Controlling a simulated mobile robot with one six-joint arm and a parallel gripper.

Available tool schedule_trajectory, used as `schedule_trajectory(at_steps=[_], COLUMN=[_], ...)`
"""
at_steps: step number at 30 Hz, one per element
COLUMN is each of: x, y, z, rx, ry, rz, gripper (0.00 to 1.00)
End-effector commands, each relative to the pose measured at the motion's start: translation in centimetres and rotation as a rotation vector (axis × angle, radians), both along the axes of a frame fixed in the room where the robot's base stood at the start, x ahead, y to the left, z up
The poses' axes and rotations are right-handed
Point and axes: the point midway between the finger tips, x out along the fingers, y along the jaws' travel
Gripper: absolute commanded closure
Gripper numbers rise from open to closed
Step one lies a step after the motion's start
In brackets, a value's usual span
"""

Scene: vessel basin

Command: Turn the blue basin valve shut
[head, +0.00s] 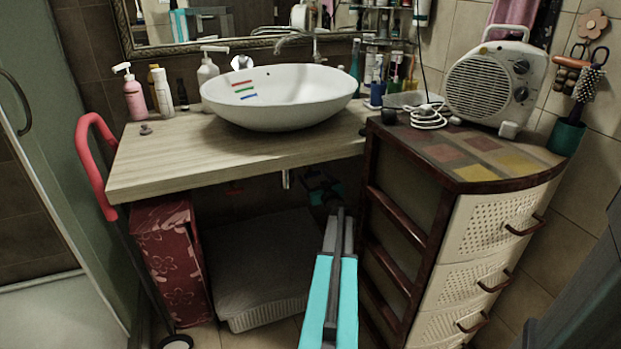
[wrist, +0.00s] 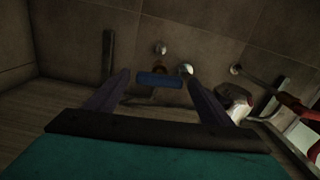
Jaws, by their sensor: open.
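The blue valve handle (wrist: 160,79) shows in the wrist view as a short bar lying crosswise on a fitting at the tiled wall. My gripper (wrist: 157,82) is open, with one dark finger on each side of the bar in the picture. The bar appears ahead of the fingertips with gaps at both ends; I cannot tell the exact depth left. In the head view my gripper (head: 341,212) reaches under the counter, below the white basin (head: 290,98). I cannot make out the valve clearly there, as the space is dark.
A wooden counter (head: 230,155) hangs above my arm. A drawer cabinet (head: 490,235) stands close on the right. A grey woven box (head: 262,265) and a red flowered box (head: 172,260) stand on the left. Chrome fittings (wrist: 186,69) sit beside the valve.

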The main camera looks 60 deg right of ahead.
Motion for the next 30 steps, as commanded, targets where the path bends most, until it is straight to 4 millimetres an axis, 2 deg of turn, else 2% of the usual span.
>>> schedule_trajectory(at_steps=[6,18,20,26,30], x=[1.2,1.5,1.5,1.5,1.5], y=[-1.0,-1.1,-1.1,-1.1,-1.1], z=[0.0,0.0,0.0,0.0,0.1], rx=[0.0,0.0,0.0,0.0,0.001], ry=[0.0,0.0,0.0,0.0,-0.001], rz=[-0.001,-0.001,-0.001,-0.001,0.0], gripper=[0.25,0.25,0.32,0.66,0.66])
